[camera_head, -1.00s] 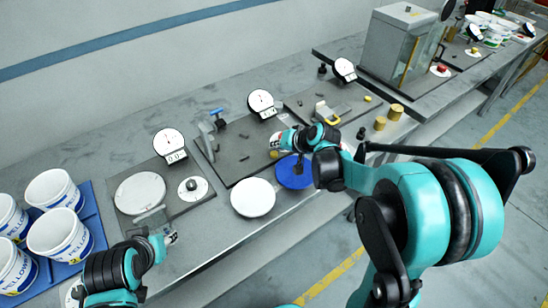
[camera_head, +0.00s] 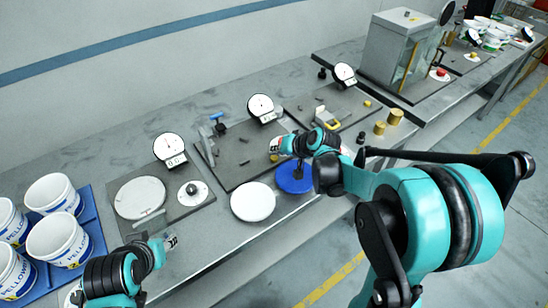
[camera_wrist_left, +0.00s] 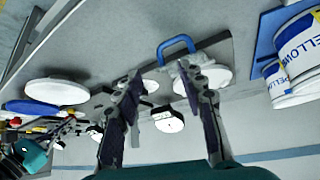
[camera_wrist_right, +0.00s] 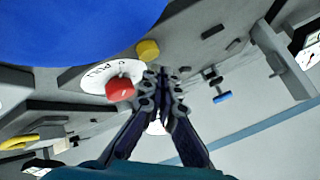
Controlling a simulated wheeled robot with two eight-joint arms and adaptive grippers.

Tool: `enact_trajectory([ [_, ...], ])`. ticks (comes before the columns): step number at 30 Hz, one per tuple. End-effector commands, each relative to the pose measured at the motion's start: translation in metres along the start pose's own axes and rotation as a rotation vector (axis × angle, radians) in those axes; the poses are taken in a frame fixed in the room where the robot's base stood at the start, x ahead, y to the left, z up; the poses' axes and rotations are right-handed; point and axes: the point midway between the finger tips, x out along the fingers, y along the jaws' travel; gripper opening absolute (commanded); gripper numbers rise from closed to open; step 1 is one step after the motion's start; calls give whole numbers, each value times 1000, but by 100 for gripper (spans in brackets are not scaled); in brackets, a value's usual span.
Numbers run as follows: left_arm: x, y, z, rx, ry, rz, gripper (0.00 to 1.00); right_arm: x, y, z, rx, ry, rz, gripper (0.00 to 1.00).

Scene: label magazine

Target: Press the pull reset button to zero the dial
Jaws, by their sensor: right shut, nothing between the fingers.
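A red button (camera_wrist_right: 120,90) stands on a white disc (camera_wrist_right: 98,76) with partly readable lettering that looks like "PULL" in the right wrist view. My right gripper (camera_wrist_right: 163,74) is shut and empty. Its fingertips appear just right of the button in that view; I cannot tell whether they touch. In the head view the right gripper (camera_head: 275,146) is over the middle station and hides the button. A round white dial (camera_head: 262,106) stands behind it; its reading is too small. My left gripper (camera_wrist_left: 165,90) has its fingers apart and empty; it also shows in the head view (camera_head: 170,241).
A blue disc (camera_head: 294,176) and a white disc (camera_head: 252,201) lie at the front of the middle station. A small yellow piece (camera_wrist_right: 148,50) is near the right fingertips. White buckets (camera_head: 54,238) stand at left. A glass cabinet (camera_head: 400,52) stands farther back.

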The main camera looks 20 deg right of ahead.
Motion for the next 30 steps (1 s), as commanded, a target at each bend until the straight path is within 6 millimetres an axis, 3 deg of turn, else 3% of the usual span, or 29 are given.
enact_trajectory([
  [30,6,0,4,0,0,0,40,6,4,4,0,0,0,0],
])
